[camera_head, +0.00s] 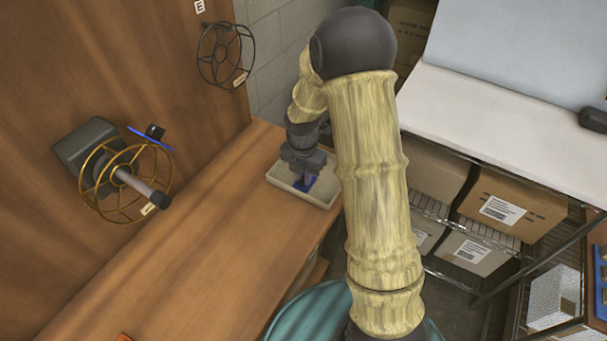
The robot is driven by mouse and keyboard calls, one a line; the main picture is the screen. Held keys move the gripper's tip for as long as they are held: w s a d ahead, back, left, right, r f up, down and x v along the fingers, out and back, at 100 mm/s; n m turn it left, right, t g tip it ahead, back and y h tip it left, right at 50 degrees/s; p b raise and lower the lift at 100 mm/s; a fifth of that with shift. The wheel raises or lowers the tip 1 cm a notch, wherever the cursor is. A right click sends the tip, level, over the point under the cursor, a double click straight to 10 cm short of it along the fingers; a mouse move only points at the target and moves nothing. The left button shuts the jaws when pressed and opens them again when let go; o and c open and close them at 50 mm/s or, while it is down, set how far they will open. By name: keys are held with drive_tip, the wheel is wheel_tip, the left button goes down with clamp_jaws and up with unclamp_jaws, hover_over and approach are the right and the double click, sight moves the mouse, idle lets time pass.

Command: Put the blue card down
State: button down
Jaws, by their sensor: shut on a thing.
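My gripper (304,176) points down over a shallow pale tray (318,201) at the far end of the wooden bench. It is shut on the blue card (325,187), which shows as a blue patch at and beside the fingertips, inside the tray's outline. The fingers hide part of the card. I cannot tell whether the card touches the tray floor.
A gold wire cage (95,190) and a black wire cage (225,55) are at the wooden panel on the left. The bench top (190,255) is largely clear. Shelves with cardboard boxes (510,205) stand to the right.

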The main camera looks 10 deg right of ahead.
sight(303, 179)
drive_tip(key=shift+f, duration=0.15)
drive_tip(key=c, duration=1.4)
unclamp_jaws()
drive_tip(key=shift+c, duration=0.2)
wheel_tip(303, 179, up, 12)
drive_tip(key=shift+r+p, duration=0.2)
drive_tip(key=shift+p, duration=0.15)
drive_tip(key=shift+s+a, duration=0.1)
